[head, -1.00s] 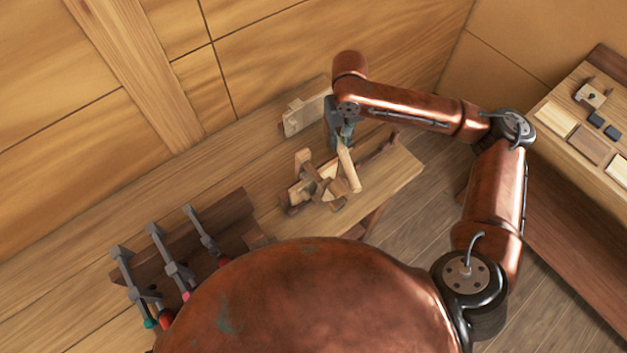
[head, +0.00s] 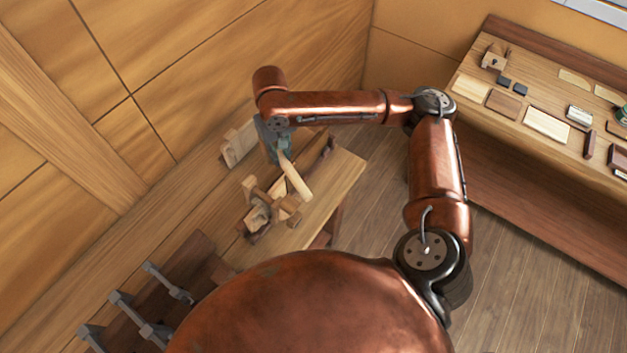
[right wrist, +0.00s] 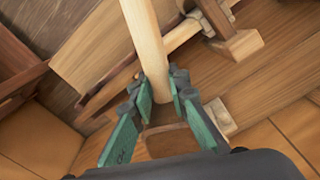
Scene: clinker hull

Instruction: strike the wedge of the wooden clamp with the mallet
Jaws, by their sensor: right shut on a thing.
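My right gripper (head: 279,150) is shut on a pale round wooden handle (head: 294,175), taken to be the mallet's. In the right wrist view the handle (right wrist: 145,40) passes between the green fingertips (right wrist: 160,100). I cannot make out the mallet's head. The wooden clamp (head: 262,213), with its crossed pale bars, sits on the bench just below the gripper in the head view. Part of it shows at the upper right of the right wrist view (right wrist: 237,46). The handle's free end is right of the clamp; contact cannot be told. The wedge is not clearly distinguishable. My left gripper is out of view.
A pale block (head: 240,145) stands at the bench's wall side, near the gripper. Dark metal clamps (head: 140,325) rest on a rack at lower left. A side bench (head: 555,155) at right carries small blocks.

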